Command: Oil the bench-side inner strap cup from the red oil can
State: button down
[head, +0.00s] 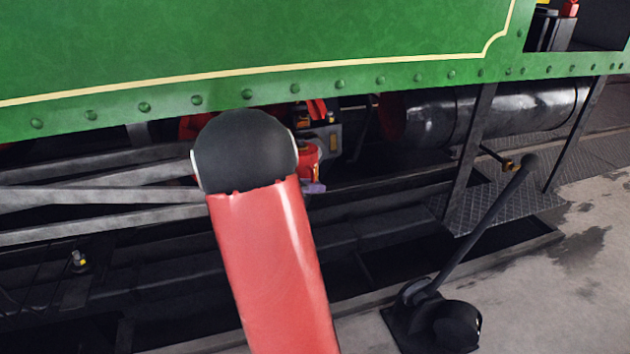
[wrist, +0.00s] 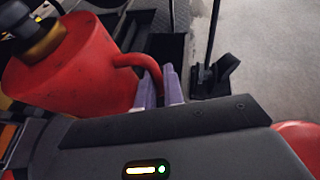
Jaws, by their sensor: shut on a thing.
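The red oil can (wrist: 75,70) fills the left of the wrist view, with a dark top and a brass collar (wrist: 45,42). My gripper (wrist: 160,90) has pale purple fingers shut on the can's red handle. In the head view my red arm with its dark joint covers most of the work area. A little of the red can (head: 309,158) and a purple fingertip of my gripper (head: 316,188) show just right of that joint, under the green side panel. The can's spout tip and the bench-side inner strap cup cannot be made out in either view.
The green riveted side panel (head: 250,50) hangs over the work area. Grey rods (head: 100,195) run in from the left. A black cylinder (head: 490,110), upright posts and a floor lever (head: 480,230) stand at the right. Concrete floor (head: 580,270) is open at the far right.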

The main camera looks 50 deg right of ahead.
jog(key=shift+s+f, duration=0.1)
jog(key=shift+f, duration=0.45)
jog(key=shift+r, duration=0.1)
jog(key=shift+s+r+n+g+y+p, duration=0.2)
jog(key=shift+r+p, duration=0.25)
jog(key=shift+p, duration=0.55)
jog(key=shift+r+n+g+y+p, duration=0.1)
jog(key=shift+r+n+g+p, duration=0.2)
jog(key=shift+p, duration=0.7)
jog(key=shift+r, duration=0.3)
jog(key=shift+r+p, duration=0.5)
jog(key=shift+p, duration=0.55)
jog(key=shift+r+p, duration=0.15)
jog(key=shift+p, duration=0.2)
jog(key=shift+f, duration=0.2)
jog(key=shift+f+b, duration=0.65)
jog(key=shift+b, duration=0.3)
dwell(2.5)
